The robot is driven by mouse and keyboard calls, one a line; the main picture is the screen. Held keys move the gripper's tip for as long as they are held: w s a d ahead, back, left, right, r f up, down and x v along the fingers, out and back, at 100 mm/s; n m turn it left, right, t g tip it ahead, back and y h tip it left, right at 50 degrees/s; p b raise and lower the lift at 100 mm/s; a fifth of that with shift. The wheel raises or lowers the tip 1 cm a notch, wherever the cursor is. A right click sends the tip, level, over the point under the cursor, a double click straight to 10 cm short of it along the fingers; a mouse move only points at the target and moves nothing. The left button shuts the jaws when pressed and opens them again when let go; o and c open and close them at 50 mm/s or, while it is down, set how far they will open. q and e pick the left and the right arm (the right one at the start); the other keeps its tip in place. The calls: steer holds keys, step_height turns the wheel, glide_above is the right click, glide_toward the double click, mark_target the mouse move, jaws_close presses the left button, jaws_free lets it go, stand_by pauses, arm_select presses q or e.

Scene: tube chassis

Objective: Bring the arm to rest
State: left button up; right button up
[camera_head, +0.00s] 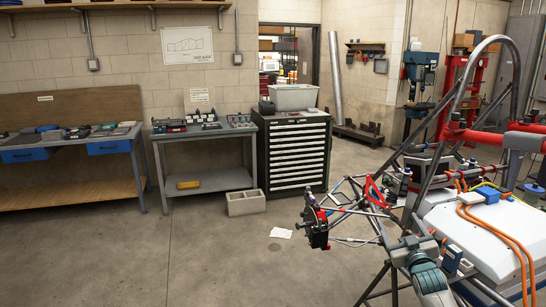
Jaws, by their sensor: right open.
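My right arm (430,283) comes up from the bottom edge at the lower right, in front of the tube chassis. Its gripper (394,244) points up and left toward the chassis's front suspension links. It is open and I see nothing held in it. The finger ends are small against the tubes, so I cannot tell whether they touch any. My left arm and gripper are not in view.
The tube chassis (468,98) with a wheel hub (317,227), a white panel (480,240) and orange cables crowds the right side. Floor at left is clear.

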steer(key=s+a+f+g, duration=0.1)
steer(key=s+f, duration=0.1)
steer(key=f, duration=0.8)
steer(key=s+a+f+g, duration=0.1)
steer(key=s+f+g, duration=0.15)
steer(key=f, duration=0.65)
steer(key=s+a+f+g+b, duration=0.1)
steer(key=s+f+g, duration=0.1)
steer(key=s+f, duration=0.8)
steer(key=s+a+f+g+b, duration=0.15)
steer(key=s+f, duration=0.45)
steer(key=f, duration=0.7)
steer(key=s+a+f+g, duration=0.2)
steer(key=s+f, duration=0.6)
steer(key=f, duration=0.4)
steer(key=s+a+f+g, duration=0.2)
steer(key=s+f, duration=0.5)
steer(key=s, duration=1)
steer(key=s+a+f+g+b, duration=0.1)
steer(key=s+a+f+g, duration=0.2)
steer(key=s+f, duration=0.5)
steer(key=s+a+f+g+y+b, duration=0.1)
steer(key=s+a+f+g, duration=0.2)
steer(key=s, duration=2.4)
step_height(320, 180, down, 5)
steer(key=shift+f+m+g, duration=0.15)
steer(key=shift+m+g, duration=0.15)
steer(key=shift+m, duration=0.1)
steer(key=shift+w, duration=0.1)
